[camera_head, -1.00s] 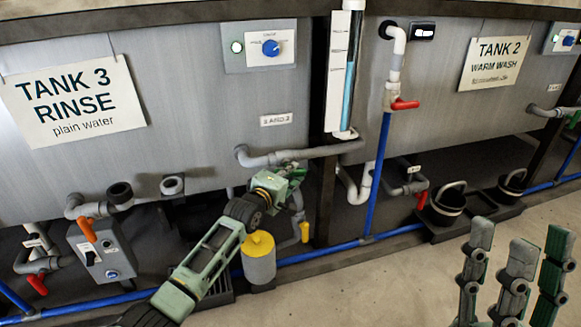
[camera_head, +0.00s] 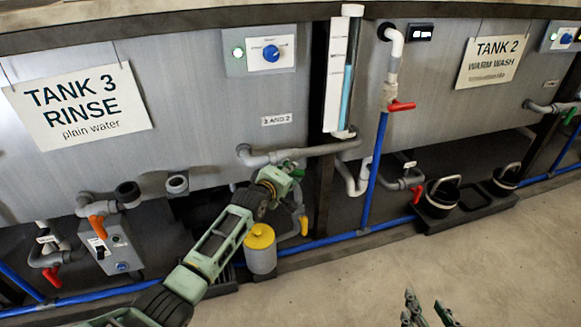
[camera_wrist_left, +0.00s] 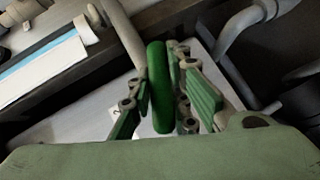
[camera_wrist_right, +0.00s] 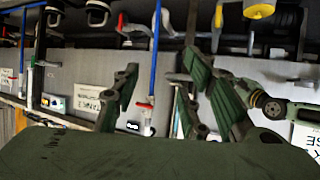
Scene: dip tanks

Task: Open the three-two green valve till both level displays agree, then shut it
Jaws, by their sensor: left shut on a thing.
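My left gripper (camera_head: 290,174) is at the pipe under the "3 AND 2" label (camera_head: 276,119). In the left wrist view it (camera_wrist_left: 160,100) is shut on the green valve handle (camera_wrist_left: 160,70), which stands between its fingers. The arm hides most of this valve in the head view. A level tube (camera_head: 346,95) with blue liquid in its lower part hangs beside a white scale between Tank 3 and Tank 2. A dark digital display (camera_head: 420,32) is on Tank 2; its digits are unreadable. My right gripper (camera_head: 428,312) is low at the bottom edge, open and empty in its wrist view (camera_wrist_right: 160,90).
A red-handled valve (camera_head: 401,106) is on the pipe right of the tube. A yellow-topped canister (camera_head: 261,237) and a yellow handle (camera_head: 304,225) are close to my left arm. Orange (camera_head: 98,227) and red handles (camera_head: 52,277) are at left. Floor at lower right is clear.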

